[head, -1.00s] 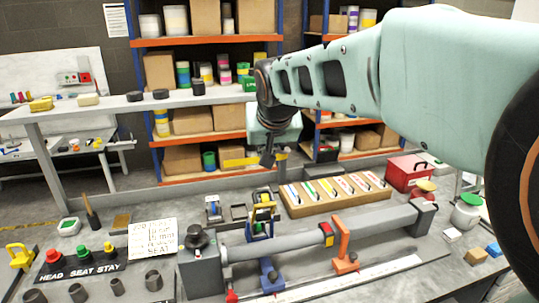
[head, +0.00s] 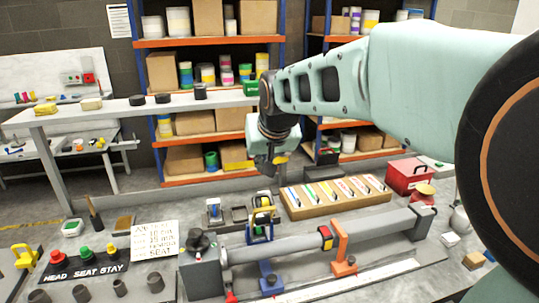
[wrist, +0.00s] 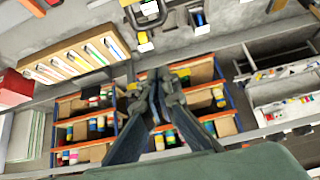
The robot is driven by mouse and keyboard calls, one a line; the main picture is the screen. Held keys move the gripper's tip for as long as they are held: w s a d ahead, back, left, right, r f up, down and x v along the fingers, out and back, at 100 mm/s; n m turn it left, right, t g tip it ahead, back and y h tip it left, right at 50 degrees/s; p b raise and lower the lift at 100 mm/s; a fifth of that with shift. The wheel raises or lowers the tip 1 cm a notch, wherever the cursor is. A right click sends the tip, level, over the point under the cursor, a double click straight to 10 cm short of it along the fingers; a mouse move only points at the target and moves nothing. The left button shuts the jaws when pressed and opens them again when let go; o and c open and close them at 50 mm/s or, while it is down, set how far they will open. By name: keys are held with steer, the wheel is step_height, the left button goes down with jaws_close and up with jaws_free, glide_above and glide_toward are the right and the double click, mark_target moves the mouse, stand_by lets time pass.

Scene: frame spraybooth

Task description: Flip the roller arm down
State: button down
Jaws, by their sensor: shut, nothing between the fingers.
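A blue upright frame with a yellow top (head: 262,220), which looks like the roller arm, stands at the far side of the long grey bar (head: 285,244) on the bench. It points upward. The pivot of the arm is too small to make out.
A wooden tray of coloured strips (head: 335,196) lies right of the frame. A red box (head: 408,175) stands farther right. An orange bracket (head: 341,250) and a blue bracket (head: 270,278) stand along the bar. A written sign (head: 154,241) lies left. Shelves stand behind.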

steer(key=f+b, duration=0.1)
steer(key=f, duration=0.1)
steer(key=f+b, duration=0.1)
steer(key=f, duration=0.1)
steer(key=f+b, duration=0.1)
steer(key=f, duration=0.2)
steer(key=shift+w+a+b, duration=0.15)
steer(key=shift+w+b, duration=0.15)
steer(key=shift+w, duration=0.1)
steer(key=shift+f+b, duration=0.2)
steer(key=shift+b, duration=0.2)
